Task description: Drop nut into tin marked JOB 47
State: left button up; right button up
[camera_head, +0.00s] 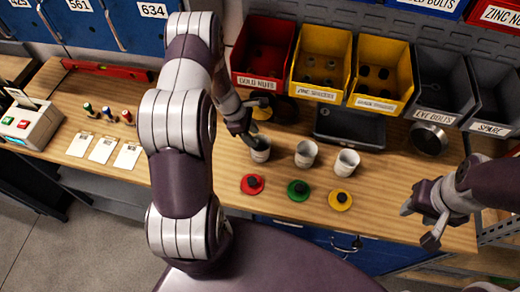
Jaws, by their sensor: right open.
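Three small pale tins stand in a row on the wooden bench: left tin (261,151), middle tin (306,154), right tin (346,163). Any JOB markings on them are too small to read. My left gripper (249,137) points down at the rim of the left tin, partly covering its mouth. Its fingertips are dark and small, so I cannot tell its opening or whether a nut is between them. No loose nut can be made out. My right gripper (419,224) is open and empty at the bench's front right, apart from the tins.
A red bin (247,79), yellow bins (315,94) and dark bins line the back. A dark scale-like box (350,128) stands behind the tins. Cards (103,149) lie left.

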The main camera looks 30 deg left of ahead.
pick_arm(q)
jog(key=shift+o, duration=0.4)
jog(key=shift+a, duration=0.1)
jog(key=shift+w+d+r, duration=0.1)
jog(key=shift+d, duration=0.1)
jog(key=b+v, duration=0.3)
jog(key=v, duration=0.9)
jog(key=shift+a+r, duration=0.15)
jog(key=shift+r, duration=0.1)
